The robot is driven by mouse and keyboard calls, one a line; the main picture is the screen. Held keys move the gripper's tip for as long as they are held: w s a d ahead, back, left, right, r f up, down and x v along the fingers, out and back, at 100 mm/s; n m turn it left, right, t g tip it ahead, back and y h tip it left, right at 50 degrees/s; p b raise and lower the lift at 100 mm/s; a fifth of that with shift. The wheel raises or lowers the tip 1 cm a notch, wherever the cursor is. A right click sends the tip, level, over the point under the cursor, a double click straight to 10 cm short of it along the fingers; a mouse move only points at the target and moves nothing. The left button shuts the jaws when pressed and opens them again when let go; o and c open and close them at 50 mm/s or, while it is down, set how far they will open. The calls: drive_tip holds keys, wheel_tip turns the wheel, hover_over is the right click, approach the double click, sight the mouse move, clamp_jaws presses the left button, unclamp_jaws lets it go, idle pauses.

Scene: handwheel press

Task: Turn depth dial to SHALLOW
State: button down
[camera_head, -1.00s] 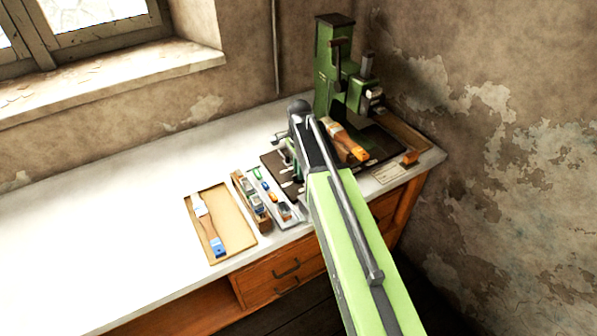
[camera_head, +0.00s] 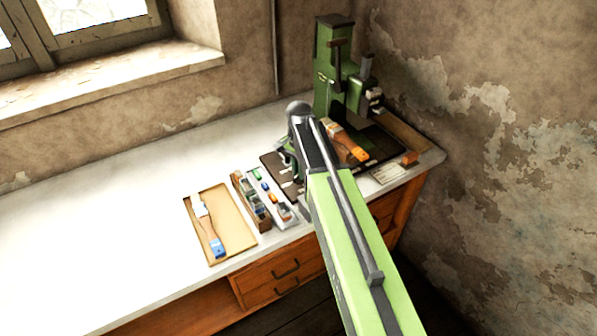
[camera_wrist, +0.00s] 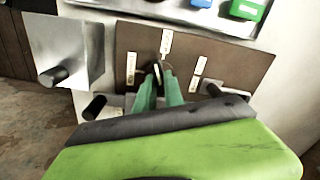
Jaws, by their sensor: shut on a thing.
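In the wrist view, a small dark dial knob (camera_wrist: 166,76) stands on a brown panel (camera_wrist: 238,65). Pale labels surround it: one at left (camera_wrist: 130,69), one at top (camera_wrist: 166,41) and one at right (camera_wrist: 198,72). Their print is too small to read. My gripper (camera_wrist: 159,82) has its green fingers shut on the knob. The fingers hide part of the knob, so its pointing direction is unclear. In the head view, my gripper (camera_head: 288,164) is low over the dark board, mostly hidden by my arm.
A green press (camera_head: 335,65) stands at the back right, near the wall. An orange-handled brush (camera_head: 351,147) lies right of my arm. A tray (camera_head: 190,218) with a brush and a narrow wooden box (camera_head: 253,208) lie left. Dark pegs (camera_wrist: 60,74) flank the panel.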

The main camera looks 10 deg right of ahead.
drive_tip(key=n, duration=0.6)
drive_tip(key=shift+s+n, duration=0.1)
drive_tip(key=shift+n, duration=0.2)
drive_tip(key=n, duration=0.6)
drive_tip(key=shift+n, duration=0.3)
drive_tip(key=c, duration=1.4)
unclamp_jaws()
drive_tip(key=shift+c, duration=0.2)
wheel_tip(320, 180, up, 17)
drive_tip(key=p, duration=1.7)
drive_tip(key=shift+r, duration=0.2)
